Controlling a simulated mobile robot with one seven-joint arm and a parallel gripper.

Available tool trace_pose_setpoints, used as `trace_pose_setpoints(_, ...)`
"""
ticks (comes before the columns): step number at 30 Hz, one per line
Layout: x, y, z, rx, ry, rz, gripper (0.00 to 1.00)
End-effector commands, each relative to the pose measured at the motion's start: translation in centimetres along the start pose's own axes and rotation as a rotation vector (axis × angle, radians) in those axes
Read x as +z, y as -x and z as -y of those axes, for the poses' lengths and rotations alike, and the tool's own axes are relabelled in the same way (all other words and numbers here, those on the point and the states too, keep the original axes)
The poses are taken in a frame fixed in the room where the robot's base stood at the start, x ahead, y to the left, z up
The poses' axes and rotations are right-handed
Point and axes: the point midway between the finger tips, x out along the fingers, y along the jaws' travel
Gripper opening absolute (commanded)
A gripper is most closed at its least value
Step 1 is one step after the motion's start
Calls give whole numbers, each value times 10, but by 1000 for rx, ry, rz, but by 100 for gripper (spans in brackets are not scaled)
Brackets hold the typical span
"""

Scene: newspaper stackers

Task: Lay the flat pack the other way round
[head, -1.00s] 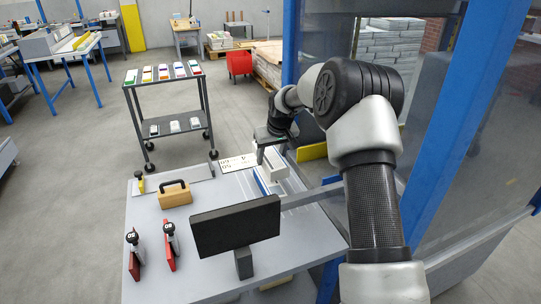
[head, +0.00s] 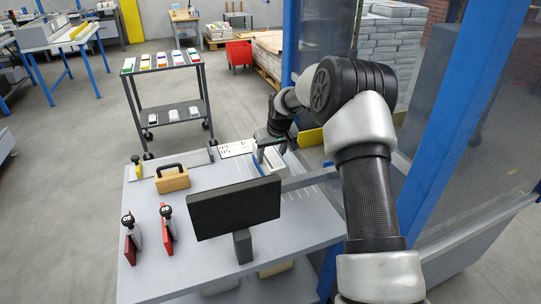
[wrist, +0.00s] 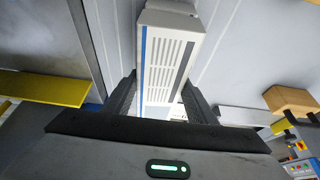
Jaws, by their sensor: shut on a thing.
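The flat pack (wrist: 168,55) is a long white bundle with rows of grey lines and a blue stripe along one edge. In the wrist view it sits between the two dark fingers of my gripper (wrist: 160,100), which is shut on it, and it runs away from the camera. In the head view my gripper (head: 267,150) is over the far right part of the grey table (head: 310,215). There only a small white part of the pack (head: 273,160) shows beside the fingers. I cannot tell whether the pack touches the table.
A black screen (head: 234,208) on a post stands in front of the gripper. A wooden block with a handle (head: 172,179) and two red-based stamps (head: 167,228) are at left. A white numbered card (head: 237,148) lies at the back edge. A blue post (head: 455,130) stands right.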

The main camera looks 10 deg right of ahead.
Motion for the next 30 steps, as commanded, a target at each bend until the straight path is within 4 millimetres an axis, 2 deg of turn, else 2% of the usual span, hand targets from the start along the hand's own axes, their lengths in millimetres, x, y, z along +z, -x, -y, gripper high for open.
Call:
trace_pose_setpoints(17, 3, -8, 0, 0, 0, -2, 18)
trace_pose_setpoints(18, 2, -8, 0, 0, 0, -2, 55)
trace_pose_setpoints(21, 3, -7, 0, 0, 0, -1, 72)
trace_pose_setpoints(30, 4, -8, 0, 0, 0, 2, 73)
